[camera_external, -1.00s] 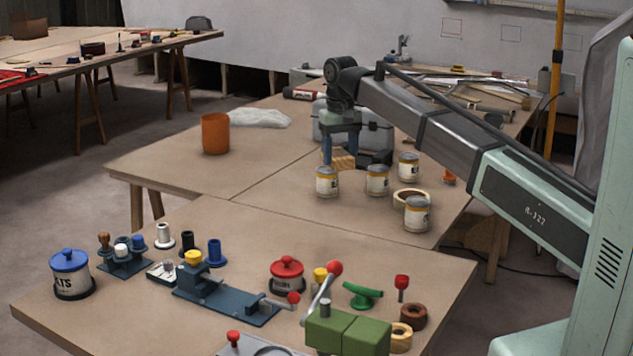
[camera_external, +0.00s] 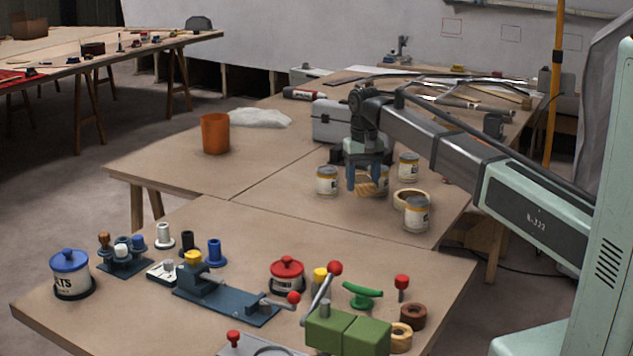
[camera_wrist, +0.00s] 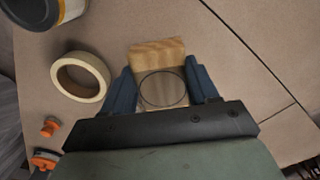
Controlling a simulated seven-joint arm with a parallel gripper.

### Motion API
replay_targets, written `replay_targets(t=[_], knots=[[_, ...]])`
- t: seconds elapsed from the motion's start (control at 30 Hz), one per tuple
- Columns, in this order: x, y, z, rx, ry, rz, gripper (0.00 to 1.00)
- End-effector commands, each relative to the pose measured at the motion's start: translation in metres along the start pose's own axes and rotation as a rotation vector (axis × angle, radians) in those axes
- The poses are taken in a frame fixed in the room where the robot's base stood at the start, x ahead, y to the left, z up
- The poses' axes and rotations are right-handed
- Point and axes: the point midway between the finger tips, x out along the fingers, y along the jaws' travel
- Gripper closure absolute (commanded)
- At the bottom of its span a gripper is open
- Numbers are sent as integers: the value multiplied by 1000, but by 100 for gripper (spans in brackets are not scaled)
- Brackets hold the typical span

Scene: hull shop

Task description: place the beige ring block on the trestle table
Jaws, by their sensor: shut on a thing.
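The beige ring block (camera_external: 366,188) is a pale wood-grained block. In the wrist view the block (camera_wrist: 158,54) shows a thin dark circle on its face. My gripper (camera_external: 364,181) points down and is shut on it; in the wrist view the blue fingers (camera_wrist: 160,74) flank it on both sides. The trestle table (camera_external: 285,203) has a light brown top and lies beneath the block. The block hides part of a paint can behind it. The gap between block and tabletop is hard to judge.
Paint cans stand around the gripper: one left (camera_external: 327,180), one behind right (camera_external: 408,166), one front right (camera_external: 416,214). A tape roll (camera_wrist: 80,77) lies beside the block. A grey toolbox (camera_external: 335,122) stands behind. The table's left part, near an orange cup (camera_external: 215,134), has free room.

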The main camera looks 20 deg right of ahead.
Motion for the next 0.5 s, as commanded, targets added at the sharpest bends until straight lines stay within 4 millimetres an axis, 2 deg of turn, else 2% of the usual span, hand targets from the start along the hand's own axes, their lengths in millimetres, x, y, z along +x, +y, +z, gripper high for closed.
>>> replay_targets(t=[0.1, 0.37, 0.5], knots=[[20, 0, 1, 0, -2, 1, 74], [41, 0, 0, 0, -1, 0, 74], [59, 0, 1, 0, -2, 1, 74]])
